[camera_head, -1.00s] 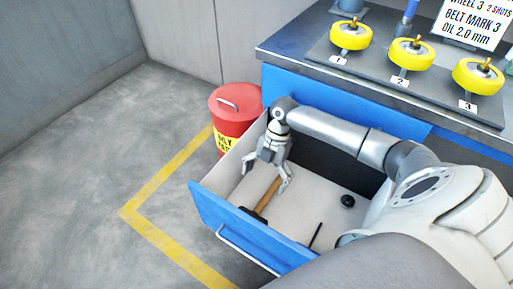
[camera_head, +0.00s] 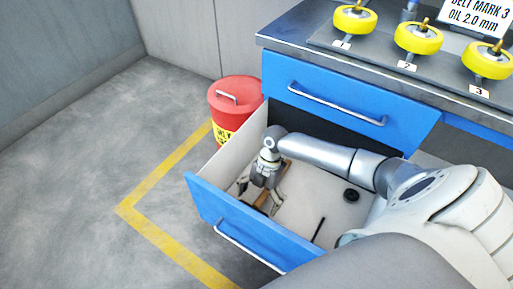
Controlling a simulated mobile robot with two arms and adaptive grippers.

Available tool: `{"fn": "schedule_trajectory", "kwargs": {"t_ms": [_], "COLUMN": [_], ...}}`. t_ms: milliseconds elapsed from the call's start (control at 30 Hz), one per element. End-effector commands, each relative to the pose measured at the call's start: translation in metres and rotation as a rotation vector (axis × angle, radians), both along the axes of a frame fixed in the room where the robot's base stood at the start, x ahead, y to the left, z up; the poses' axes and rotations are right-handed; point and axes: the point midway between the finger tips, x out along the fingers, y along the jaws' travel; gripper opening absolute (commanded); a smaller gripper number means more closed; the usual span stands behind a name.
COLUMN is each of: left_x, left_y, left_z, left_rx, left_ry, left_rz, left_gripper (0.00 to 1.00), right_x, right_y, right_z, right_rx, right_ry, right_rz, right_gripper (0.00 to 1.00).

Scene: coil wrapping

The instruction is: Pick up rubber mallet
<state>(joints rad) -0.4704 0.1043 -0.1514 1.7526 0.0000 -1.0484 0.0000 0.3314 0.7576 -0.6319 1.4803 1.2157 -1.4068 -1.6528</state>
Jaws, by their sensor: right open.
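The rubber mallet lies on the floor of the open blue drawer (camera_head: 318,180). Its wooden handle (camera_head: 265,203) shows between the fingers of my right gripper; its dark head is mostly hidden by the gripper and the drawer front. My right gripper (camera_head: 257,203) points down inside the drawer with its fingers open, spread to either side of the handle. I cannot tell whether the fingers touch the handle. My left gripper is not in view.
A black round part (camera_head: 351,195) and a thin dark rod (camera_head: 319,230) lie in the drawer to the right. A red bin (camera_head: 234,104) stands behind the drawer's left side. The bench above carries several yellow wheels (camera_head: 418,38). A closed blue drawer (camera_head: 345,100) is above.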

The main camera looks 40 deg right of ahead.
Motion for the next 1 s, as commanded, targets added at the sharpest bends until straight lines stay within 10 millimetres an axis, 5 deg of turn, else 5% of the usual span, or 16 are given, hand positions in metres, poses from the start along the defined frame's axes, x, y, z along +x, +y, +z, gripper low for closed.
{"fn": "schedule_trajectory", "kwargs": {"t_ms": [367,800,1000], "left_x": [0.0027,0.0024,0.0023], "left_y": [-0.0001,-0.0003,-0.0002], "left_z": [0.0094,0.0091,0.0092], "left_rx": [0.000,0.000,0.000], "left_ry": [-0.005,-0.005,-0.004], "left_rz": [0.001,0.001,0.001], "left_gripper": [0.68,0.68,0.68], "right_x": [-0.0018,-0.0018,-0.0008], "right_y": [0.0054,0.0052,0.0055], "right_z": [-0.0145,-0.0142,-0.0128], "right_rx": [-0.002,-0.002,0.000], "right_ry": [-0.001,-0.001,-0.004], "right_rz": [0.001,0.001,0.001], "right_gripper": [1.00,0.45,0.43]}}
